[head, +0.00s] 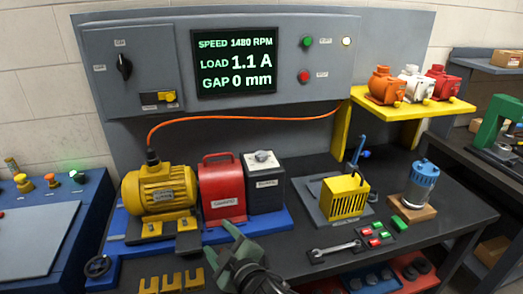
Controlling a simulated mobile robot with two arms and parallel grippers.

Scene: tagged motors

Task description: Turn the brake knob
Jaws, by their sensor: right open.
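The brake is a dark box (265,190) with a light top plate, standing at the right end of the blue base. The brake knob (262,156) is a small grey knob on that top plate. My right gripper (217,238) is open and empty, in the lower middle of the head view. Its fingers point up and to the left, below the brake and apart from the knob in the picture. My left gripper is not in view.
A red guard (221,190) stands left of the brake, then a yellow motor (160,190). A yellow slotted box (344,196) and a wrench (334,249) lie to the right. An orange cable (240,118) runs behind. A panel screen (235,62) reads 1480 RPM, 1.1 A, 0 mm.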

